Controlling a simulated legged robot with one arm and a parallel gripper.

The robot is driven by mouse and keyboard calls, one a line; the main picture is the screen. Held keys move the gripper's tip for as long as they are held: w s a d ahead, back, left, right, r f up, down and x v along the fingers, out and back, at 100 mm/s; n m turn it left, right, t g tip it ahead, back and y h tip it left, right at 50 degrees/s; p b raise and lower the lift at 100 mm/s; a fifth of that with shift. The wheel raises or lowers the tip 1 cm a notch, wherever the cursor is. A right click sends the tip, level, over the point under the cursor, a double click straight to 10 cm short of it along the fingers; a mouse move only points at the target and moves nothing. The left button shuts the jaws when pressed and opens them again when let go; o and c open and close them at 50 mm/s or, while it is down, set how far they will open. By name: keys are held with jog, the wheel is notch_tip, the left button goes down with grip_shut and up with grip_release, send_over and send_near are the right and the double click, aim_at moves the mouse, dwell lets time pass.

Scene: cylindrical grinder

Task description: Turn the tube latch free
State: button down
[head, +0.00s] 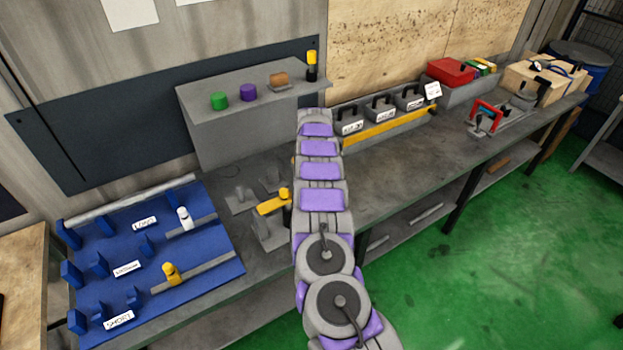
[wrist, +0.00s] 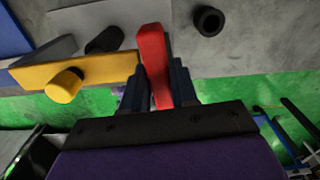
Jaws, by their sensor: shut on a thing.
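In the wrist view a red lever (wrist: 152,50), apparently the tube latch, stands between the two dark fingers of my gripper (wrist: 163,88). The gripper is shut on it. A yellow bar (wrist: 100,70) with a round yellow knob (wrist: 65,85) lies just left of the lever. The yellow bar also shows in the head view (head: 271,206), on a grey fixture left of my arm. In the head view my arm hides the red lever and the gripper. I cannot tell how far the lever is turned.
A blue board (head: 215,245) with pegs, tubes and labels lies at the left of the bench. A grey shelf (head: 225,125) with small coloured parts stands behind. Grey bins (head: 380,115) and a red-handled clamp (head: 487,112) are to the right. The bench right of my arm has free room.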

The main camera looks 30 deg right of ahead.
jog(key=shift+s+d+f, duration=0.1)
jog(key=shift+s+f, duration=0.05)
jog(key=c, duration=1)
grip_release()
jog(key=shift+o, duration=0.2)
notch_tip(320, 180, up, 18)
jog(key=p, duration=0.3)
jog(key=shift+w+f, duration=0.25)
jog(key=shift+d, duration=0.1)
